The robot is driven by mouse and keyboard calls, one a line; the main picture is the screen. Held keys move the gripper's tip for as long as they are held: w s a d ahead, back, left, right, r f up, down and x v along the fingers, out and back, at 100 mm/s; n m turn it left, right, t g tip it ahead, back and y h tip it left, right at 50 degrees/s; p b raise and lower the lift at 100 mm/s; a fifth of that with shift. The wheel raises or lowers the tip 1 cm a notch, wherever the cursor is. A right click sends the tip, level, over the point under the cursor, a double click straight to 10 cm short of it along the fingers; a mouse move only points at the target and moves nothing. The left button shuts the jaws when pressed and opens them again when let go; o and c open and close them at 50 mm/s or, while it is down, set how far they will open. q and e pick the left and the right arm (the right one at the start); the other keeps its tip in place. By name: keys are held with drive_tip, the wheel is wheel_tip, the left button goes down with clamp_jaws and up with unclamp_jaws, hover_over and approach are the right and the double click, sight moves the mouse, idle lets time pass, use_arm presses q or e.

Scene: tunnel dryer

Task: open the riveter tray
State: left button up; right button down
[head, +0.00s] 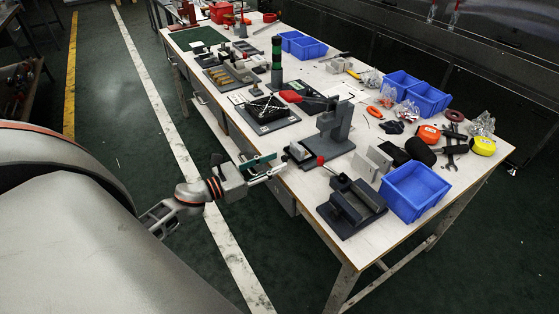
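My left gripper (279,163) is at the near long edge of the workbench (300,195), in front of a dark grey press-like tool on a base (335,125). Its fingers look apart, with nothing clearly between them. A grey drawer front (281,196) shows under the tabletop just below the gripper and looks closed. I cannot tell for certain which part is the riveter tray, nor whether the fingers touch anything. A second dark grey fixture (352,205) stands nearer the bench's front end. My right gripper is not in view.
A red-handled tool (303,97), a green-black cylinder (277,62) and tape measures (482,146) crowd the top.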

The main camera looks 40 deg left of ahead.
use_arm(q)
drive_tip(key=v, duration=0.9)
drive_tip(key=shift+s, duration=0.2)
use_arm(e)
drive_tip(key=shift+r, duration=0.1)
use_arm(q)
drive_tip(key=s+d+f+m+g+y+p, duration=0.1)
drive_tip(key=s+d+f+m+g, duration=0.1)
drive_tip(key=s+d+f+m, duration=0.2)
drive_tip(key=s+d+f+m+g+y+p, duration=0.1)
drive_tip(key=s+d+f+m, duration=0.3)
drive_tip(key=m, duration=1.6)
drive_tip(key=s+d+f+m+g+y+p, duration=0.1)
drive_tip(key=s+d+f+m+g+y, duration=0.1)
drive_tip(key=s+d+f+m, duration=0.3)
drive_tip(key=d+f+m+g, duration=0.1)
drive_tip(key=d+f+m, duration=0.2)
drive_tip(key=d+m, duration=0.3)
drive_tip(key=shift+d+f+m, duration=0.35)
drive_tip(key=shift+d+m, duration=0.05)
drive_tip(key=shift+d, duration=1.3)
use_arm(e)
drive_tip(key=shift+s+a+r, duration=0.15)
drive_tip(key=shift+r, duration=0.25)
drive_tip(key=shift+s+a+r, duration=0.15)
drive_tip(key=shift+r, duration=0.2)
